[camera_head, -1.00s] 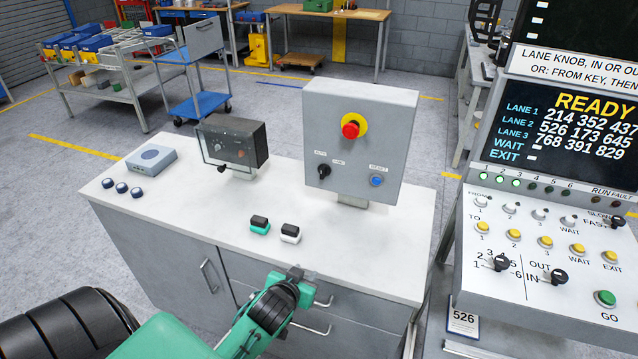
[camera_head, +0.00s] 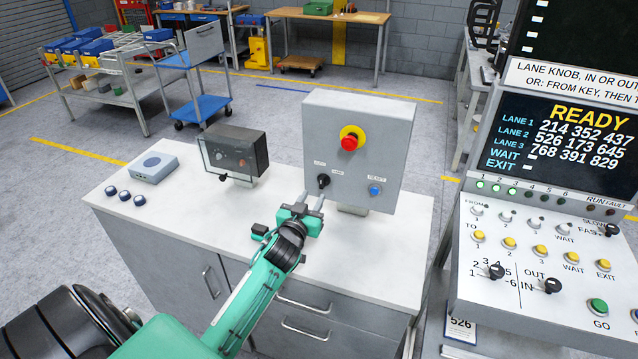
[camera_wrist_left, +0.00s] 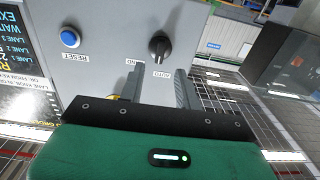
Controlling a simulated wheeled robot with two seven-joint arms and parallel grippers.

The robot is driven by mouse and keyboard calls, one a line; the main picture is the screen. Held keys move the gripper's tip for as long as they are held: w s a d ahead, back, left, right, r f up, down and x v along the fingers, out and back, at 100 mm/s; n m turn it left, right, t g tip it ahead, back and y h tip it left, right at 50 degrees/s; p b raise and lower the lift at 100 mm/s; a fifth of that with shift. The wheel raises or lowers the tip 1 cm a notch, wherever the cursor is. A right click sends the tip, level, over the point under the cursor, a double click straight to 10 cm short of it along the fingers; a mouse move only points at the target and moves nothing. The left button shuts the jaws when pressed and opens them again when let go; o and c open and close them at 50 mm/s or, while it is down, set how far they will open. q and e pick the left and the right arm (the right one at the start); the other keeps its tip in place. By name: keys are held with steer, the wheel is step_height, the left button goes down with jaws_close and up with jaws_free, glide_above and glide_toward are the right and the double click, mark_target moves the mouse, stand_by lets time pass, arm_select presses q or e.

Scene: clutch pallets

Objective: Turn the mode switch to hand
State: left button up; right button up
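The mode switch (camera_head: 323,181) is a black rotary knob low on the left of the grey box's front (camera_head: 375,130). It has an AUTO label and a second label to its right. It also shows in the left wrist view (camera_wrist_left: 159,46), where the picture is upside down and its handle looks roughly in line with the AUTO label. My left gripper (camera_head: 313,196) is just in front of and below the knob. Its two fingers (camera_wrist_left: 160,75) are apart with nothing between them, and they appear short of the knob. My right gripper is out of view.
A red emergency button (camera_head: 349,142) sits above the switch and a blue reset button (camera_head: 375,190) to its right. A black-fronted meter box (camera_head: 235,153) stands to the left on the white bench (camera_head: 140,215).

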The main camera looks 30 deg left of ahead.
mark_target(321, 184)
arm_select(q)
steer(key=shift+p+x, duration=0.65)
steer(key=shift+x, duration=2.3)
jaws_close()
